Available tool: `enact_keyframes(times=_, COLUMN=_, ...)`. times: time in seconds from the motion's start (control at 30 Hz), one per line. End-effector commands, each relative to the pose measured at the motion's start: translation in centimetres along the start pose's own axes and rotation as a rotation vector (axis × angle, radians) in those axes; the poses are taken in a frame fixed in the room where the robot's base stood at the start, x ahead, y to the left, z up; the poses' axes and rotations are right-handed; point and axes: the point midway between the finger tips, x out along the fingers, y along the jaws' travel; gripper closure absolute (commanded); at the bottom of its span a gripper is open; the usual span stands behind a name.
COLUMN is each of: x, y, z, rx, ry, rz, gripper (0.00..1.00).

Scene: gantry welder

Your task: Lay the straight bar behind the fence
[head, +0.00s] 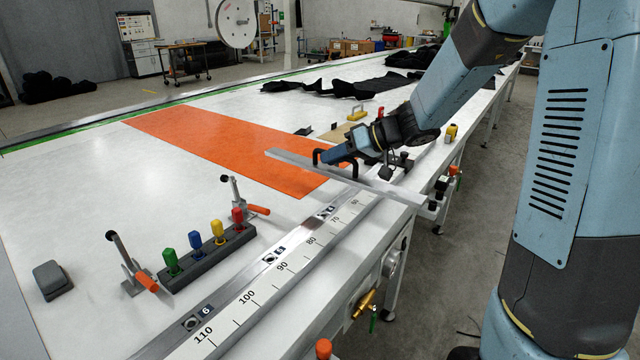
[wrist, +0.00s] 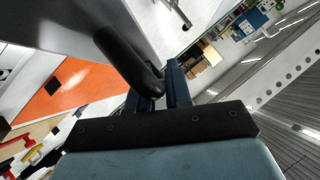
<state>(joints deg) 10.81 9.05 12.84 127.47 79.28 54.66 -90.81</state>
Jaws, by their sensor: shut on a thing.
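The straight bar (head: 290,158) is a long grey metal bar with a black loop handle. My gripper (head: 326,156) is shut on this handle. The bar crosses over the near table edge, its left end above the orange panel and its right end past the edge. In the wrist view, the bar (wrist: 92,22) fills the upper left and the black handle runs between the fingers of my gripper (wrist: 160,88). The likely fence is the metal rail (head: 236,303) with numbered marks along the near table edge. The bar appears raised; its exact height I cannot tell.
Two toggle clamps (head: 128,262) and a dark block (head: 210,257) with coloured pegs stand left of the rail. A grey block (head: 51,280) lies farther left. An orange panel (head: 225,150) lies flat on the white table (head: 75,185). Black cloth (head: 325,88) lies behind.

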Motion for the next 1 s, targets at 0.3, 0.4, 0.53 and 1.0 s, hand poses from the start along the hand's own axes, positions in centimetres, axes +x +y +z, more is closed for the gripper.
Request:
enact_keyframes(times=0.3, x=5.1, y=3.0, z=-0.7, rx=0.002, ry=-0.001, rz=-0.003, gripper=1.00)
enact_keyframes(times=0.4, x=6.4, y=3.9, z=-0.6, rx=0.003, ry=-0.001, rz=-0.002, gripper=1.00)
enact_keyframes(times=0.53, x=7.6, y=4.8, z=-0.5, rx=0.001, ry=0.000, rz=-0.001, gripper=1.00)
enact_keyframes(times=1.0, x=9.9, y=6.7, z=1.1, rx=0.003, ry=-0.001, rz=-0.003, gripper=1.00)
